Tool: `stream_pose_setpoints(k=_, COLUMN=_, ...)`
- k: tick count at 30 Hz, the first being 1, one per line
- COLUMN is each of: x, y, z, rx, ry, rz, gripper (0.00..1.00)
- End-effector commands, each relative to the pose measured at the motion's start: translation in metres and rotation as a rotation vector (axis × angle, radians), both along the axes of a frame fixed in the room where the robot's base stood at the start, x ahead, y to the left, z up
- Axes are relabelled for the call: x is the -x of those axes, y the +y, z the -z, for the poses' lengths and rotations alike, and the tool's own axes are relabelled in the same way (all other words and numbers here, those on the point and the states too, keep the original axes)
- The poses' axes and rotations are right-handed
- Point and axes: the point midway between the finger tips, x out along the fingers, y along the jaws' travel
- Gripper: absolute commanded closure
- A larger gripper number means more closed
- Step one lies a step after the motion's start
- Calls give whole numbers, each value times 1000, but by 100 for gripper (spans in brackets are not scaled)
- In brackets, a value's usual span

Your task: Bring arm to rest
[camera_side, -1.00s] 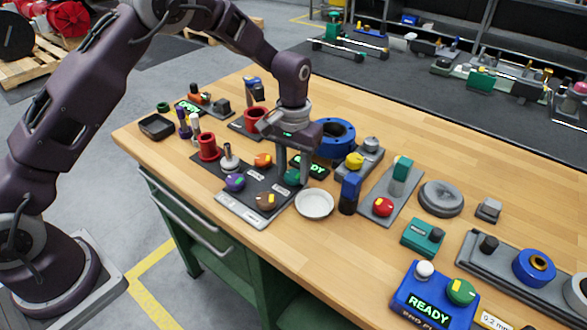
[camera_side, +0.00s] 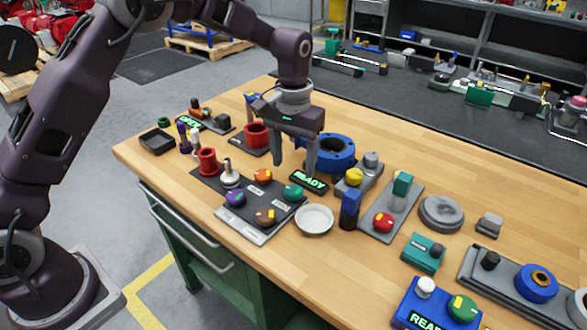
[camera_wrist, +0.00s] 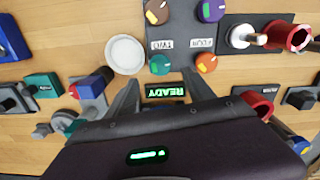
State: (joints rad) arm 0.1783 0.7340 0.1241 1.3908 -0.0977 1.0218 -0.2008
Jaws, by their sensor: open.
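My gripper (camera_side: 297,160) is open and empty, held above the wooden bench beside the dark knob panel (camera_side: 245,218). In the wrist view its two fingers (camera_wrist: 160,88) stand apart, with a green-lit READY display (camera_wrist: 165,91) seen between them. The panel carries a green knob (camera_side: 293,191), an orange knob (camera_side: 263,176), a purple knob (camera_side: 236,198) and a brown knob (camera_side: 265,216). The green knob also shows in the wrist view (camera_wrist: 160,65), clear of the fingers.
A blue flanged ring (camera_side: 332,155) is close behind my gripper, and a red cylinder (camera_side: 256,135) stands to its left. A white dish (camera_side: 315,219), a blue block (camera_side: 349,208) and a yellow knob (camera_side: 354,177) are in front and to the right. Bare wood lies at the right rear.

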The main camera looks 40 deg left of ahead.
Motion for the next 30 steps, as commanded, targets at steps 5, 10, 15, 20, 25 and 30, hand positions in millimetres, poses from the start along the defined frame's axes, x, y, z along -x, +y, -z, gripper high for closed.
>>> stream_pose_setpoints(k=5, x=0, y=0, z=0, rx=0, ry=0, rz=0, gripper=38)
stream_pose_setpoints(k=10, x=27, y=9, z=-56, rx=20, ry=-66, rz=11, gripper=38)
stream_pose_setpoints(k=15, x=117, y=29, z=-144, rx=41, ry=-210, rz=52, gripper=38)
stream_pose_setpoints(k=20, x=222, y=42, z=-174, rx=20, ry=-356, rz=107, gripper=38)
stream_pose_setpoints(k=25, x=295, y=49, z=-159, rx=-23, ry=-460, rz=149, gripper=38)
stream_pose_setpoints(k=30, x=316, y=51, z=-147, rx=-42, ry=-490, rz=163, gripper=38)
